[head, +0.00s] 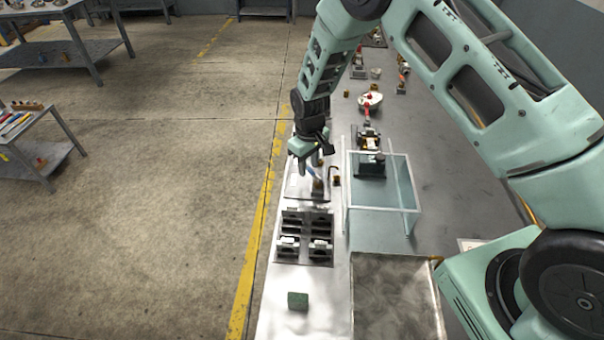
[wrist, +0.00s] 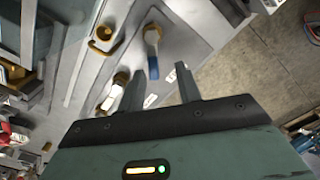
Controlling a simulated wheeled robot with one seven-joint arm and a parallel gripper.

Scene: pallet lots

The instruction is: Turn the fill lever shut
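A lever with a blue-tipped handle (wrist: 154,58) stands out from a pale metal plate in the wrist view. In the head view its blue part (head: 312,172) shows just below my gripper (head: 308,160). My gripper (wrist: 162,76) is open, with a clear gap between its two fingers. In the wrist view the blue end appears between the fingertips; I cannot tell whether it lies between them in depth. No contact is visible.
A yellow hooked part (wrist: 104,36) stands left of the lever. In the head view, a black slotted rack (head: 304,237) and green block (head: 298,300) are nearer on the bench, and a clear-sided stand (head: 412,195) is to the right. Open floor lies left.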

